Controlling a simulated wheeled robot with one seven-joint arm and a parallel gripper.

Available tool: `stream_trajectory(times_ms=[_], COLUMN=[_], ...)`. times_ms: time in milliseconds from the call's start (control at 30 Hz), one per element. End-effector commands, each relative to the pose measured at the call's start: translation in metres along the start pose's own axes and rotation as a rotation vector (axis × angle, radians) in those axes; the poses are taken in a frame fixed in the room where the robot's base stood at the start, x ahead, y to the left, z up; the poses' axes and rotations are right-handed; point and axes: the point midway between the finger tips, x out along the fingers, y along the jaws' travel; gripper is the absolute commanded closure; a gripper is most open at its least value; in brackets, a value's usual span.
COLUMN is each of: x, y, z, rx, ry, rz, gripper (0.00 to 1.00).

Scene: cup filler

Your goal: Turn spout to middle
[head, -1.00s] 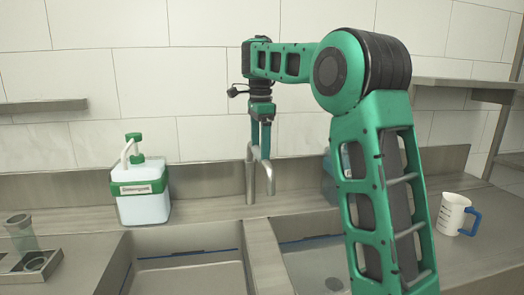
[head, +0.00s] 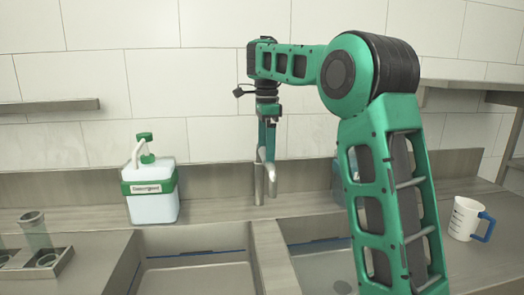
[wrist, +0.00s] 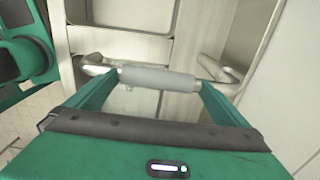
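The metal spout (head: 271,181) rises behind the sinks as a bent pipe. Its legs nearly overlap in the head view, and its outlet points toward me, roughly over the divider (head: 270,250) between the basins. My gripper (head: 267,148) hangs at the spout's top, pointing down. In the wrist view my green fingers (wrist: 160,90) stand well apart, with a grey bar (wrist: 158,78) across between their tips. Curved metal pipe (wrist: 218,70) shows beyond the fingers. I cannot tell how firmly they touch the spout.
The left basin (head: 195,275) and right basin (head: 325,268) flank the divider. A white and green bottle (head: 151,205) stands at left. A white jug with blue handle (head: 465,218) stands at right. A tray with cups (head: 38,262) sits at far left. A shelf (head: 470,98) juts out at right.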

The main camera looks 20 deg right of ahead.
Motion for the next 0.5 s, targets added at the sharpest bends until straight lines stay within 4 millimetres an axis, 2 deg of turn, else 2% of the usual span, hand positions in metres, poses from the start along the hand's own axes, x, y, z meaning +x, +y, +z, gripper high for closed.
stream_trajectory(times_ms=[267,500], x=[-0.015,-0.051], y=[-0.001,-0.002], z=[0.001,0.001], rx=[0.000,-0.001], ry=[-0.001,0.000], rz=[0.001,-0.002], gripper=[0.00,0.00])
